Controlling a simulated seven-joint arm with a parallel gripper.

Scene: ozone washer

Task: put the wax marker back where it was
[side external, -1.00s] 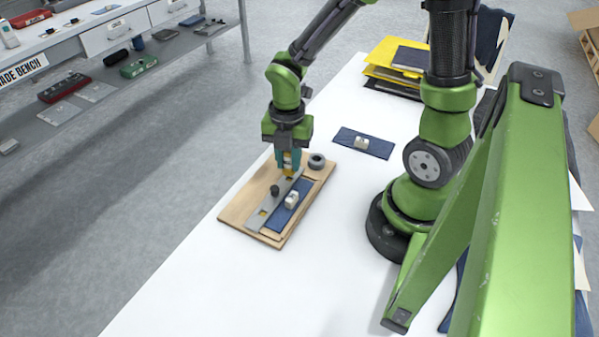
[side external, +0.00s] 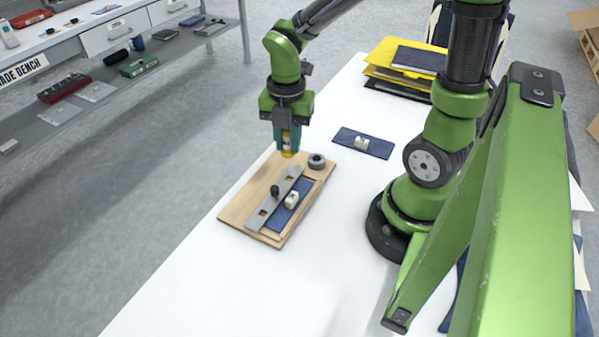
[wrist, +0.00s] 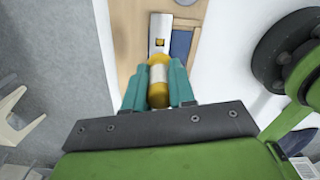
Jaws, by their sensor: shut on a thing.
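The wax marker (wrist: 158,74) is a short yellow cylinder with a pale band. It stands upright between the teal fingers of my gripper (wrist: 158,88) in the wrist view. In the side view my gripper (side external: 288,145) is shut on it and holds it above the far end of the wooden board (side external: 235,208). The marker's yellow lower end (side external: 287,154) shows below the fingers. A grey metal strip (side external: 267,208) with square cutouts and a dark knob (side external: 275,190) lies on the board, beside a blue panel.
Yellow folders (side external: 388,62) are stacked behind. The table's front is clear.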

